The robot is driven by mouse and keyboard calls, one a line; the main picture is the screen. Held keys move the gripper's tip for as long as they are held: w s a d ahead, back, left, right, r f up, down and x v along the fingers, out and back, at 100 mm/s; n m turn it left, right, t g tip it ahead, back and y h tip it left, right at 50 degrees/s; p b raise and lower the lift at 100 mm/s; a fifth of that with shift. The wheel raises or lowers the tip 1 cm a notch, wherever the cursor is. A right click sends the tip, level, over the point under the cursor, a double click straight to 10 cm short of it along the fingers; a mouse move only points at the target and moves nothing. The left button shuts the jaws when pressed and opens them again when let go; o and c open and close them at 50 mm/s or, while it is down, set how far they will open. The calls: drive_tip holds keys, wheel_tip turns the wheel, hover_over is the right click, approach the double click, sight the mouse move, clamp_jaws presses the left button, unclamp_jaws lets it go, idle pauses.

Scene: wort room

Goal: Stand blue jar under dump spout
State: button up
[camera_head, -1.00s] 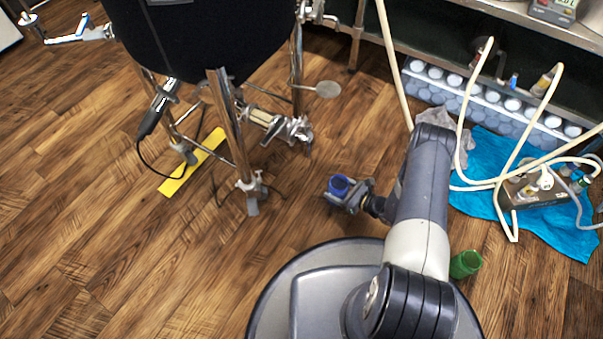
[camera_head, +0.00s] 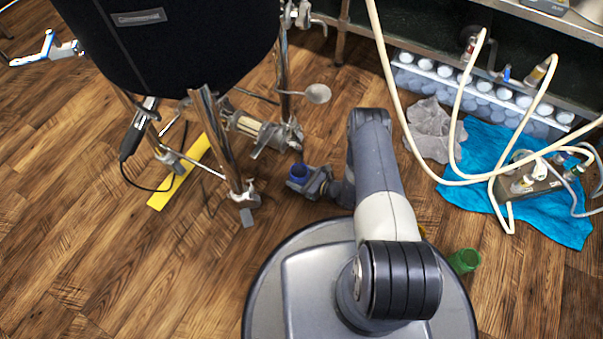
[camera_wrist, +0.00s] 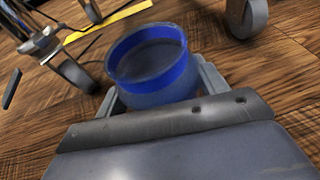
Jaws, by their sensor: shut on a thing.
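The blue jar (camera_head: 297,174) is held in my gripper (camera_head: 312,184), low over the wood floor. In the wrist view the jar (camera_wrist: 152,75) is upright or nearly so, with an open round mouth, between the two fingers of my gripper (camera_wrist: 160,95). A metal valve assembly with a pale cylindrical body (camera_head: 262,132) sticks out under the black kettle (camera_head: 170,45), above and left of the jar; I cannot tell for sure that it is the dump spout. The jar is apart from it in the picture.
The kettle stands on metal legs (camera_head: 222,140) with casters, close left of the jar. A yellow strip (camera_head: 180,172) lies beneath. A green jar (camera_head: 464,260) stands right of my base. Hoses (camera_head: 460,130), a grey cloth (camera_head: 432,130) and a blue cloth (camera_head: 480,152) lie at right.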

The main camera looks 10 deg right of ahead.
drive_tip(key=shift+f, duration=0.3)
drive_tip(key=shift+f, duration=0.15)
drive_tip(key=o, duration=1.1)
